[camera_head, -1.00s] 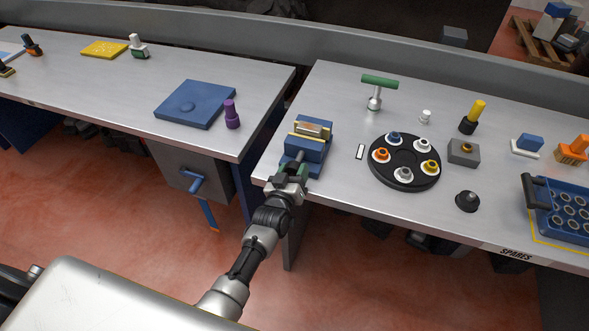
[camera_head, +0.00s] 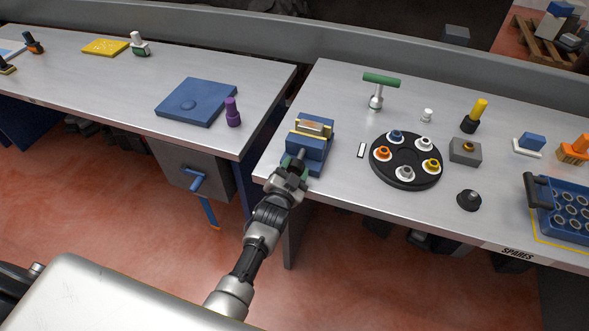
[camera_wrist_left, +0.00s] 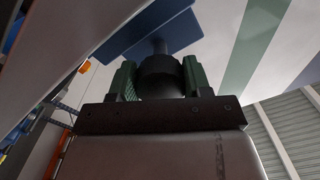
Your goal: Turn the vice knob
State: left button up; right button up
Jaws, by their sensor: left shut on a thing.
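The blue vice (camera_head: 308,150) stands at the front left corner of the right table, with an orange-brown piece (camera_head: 313,126) between its jaws. Its knob is at the near end and is mostly hidden by my gripper in the head view. In the left wrist view the dark round knob (camera_wrist_left: 160,76) sits between the two green fingers, with the blue vice body (camera_wrist_left: 150,32) behind it. My left gripper (camera_head: 294,165) is shut on the knob. My right gripper is not in view.
A black round tray (camera_head: 405,184) with several coloured-ring parts lies right of the vice. A green-handled T-shaped tool (camera_head: 378,88) stands behind it. A gap separates this table from the left table, where a purple peg (camera_head: 232,112) stands.

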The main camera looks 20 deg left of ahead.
pick_arm(q)
jog(key=shift+s+f+m, duration=0.15)
jog(key=shift+f+m, duration=0.25)
jog(key=shift+m, duration=0.2)
jog(key=o, duration=0.9)
jog(key=shift+s+r, duration=0.1)
jog(key=shift+r, duration=0.25)
jog(key=s+b, duration=0.1)
jog(key=s, duration=1)
jog(key=shift+a, duration=0.1)
jog(key=shift+w, duration=0.1)
